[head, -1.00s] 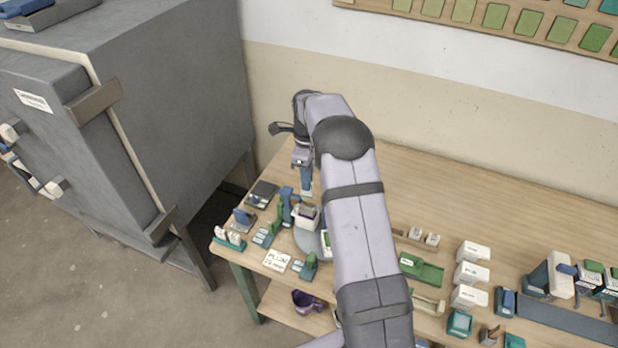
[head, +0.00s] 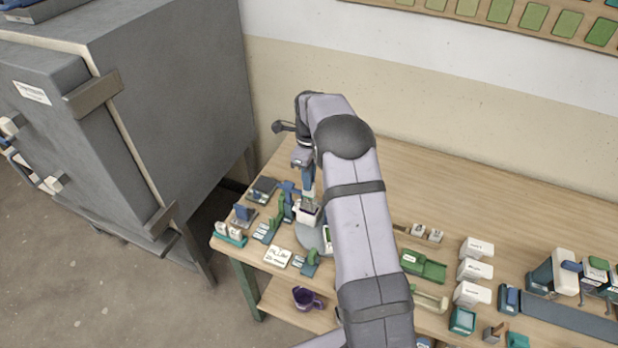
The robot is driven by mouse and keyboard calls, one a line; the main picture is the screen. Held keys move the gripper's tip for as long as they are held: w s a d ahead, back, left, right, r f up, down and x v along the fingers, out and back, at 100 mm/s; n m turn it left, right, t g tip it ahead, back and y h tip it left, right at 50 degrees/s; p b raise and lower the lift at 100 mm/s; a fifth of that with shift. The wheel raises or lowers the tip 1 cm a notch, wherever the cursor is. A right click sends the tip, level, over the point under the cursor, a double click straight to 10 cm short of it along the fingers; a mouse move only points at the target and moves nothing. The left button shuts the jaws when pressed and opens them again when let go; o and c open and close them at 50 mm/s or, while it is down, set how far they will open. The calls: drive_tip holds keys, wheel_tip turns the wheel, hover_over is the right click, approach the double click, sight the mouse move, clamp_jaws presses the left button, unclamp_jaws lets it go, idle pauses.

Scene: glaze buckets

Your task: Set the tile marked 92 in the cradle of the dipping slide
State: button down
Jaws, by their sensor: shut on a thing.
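My gripper (head: 308,194) points down at the left end of the table, just above a small white bucket (head: 308,213). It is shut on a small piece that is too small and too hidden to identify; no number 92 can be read. The piece seems to be over or at the bucket's mouth; I cannot tell if it touches. Blue and green upright stands (head: 287,203) are close to the left of the bucket. I cannot tell for certain which fixture is the dipping slide, and its cradle is not clearly visible. My arm hides the table's middle.
A lettered white card (head: 278,257) and a green holder (head: 308,263) lie near the front edge. White boxes (head: 475,270), a green tray (head: 422,266) and a dark rail (head: 570,318) are on the right. A grey kiln (head: 120,120) stands left. The table's back strip is clear.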

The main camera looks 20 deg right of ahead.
sight(309, 196)
drive_tip(key=shift+f+b, duration=0.75)
drive_tip(key=shift+f, duration=0.85)
drive_tip(key=c, duration=1.7)
unclamp_jaws()
drive_tip(key=shift+r, duration=0.1)
drive_tip(key=shift+r+p, duration=2.7)
drive_tip(key=shift+r, duration=0.75)
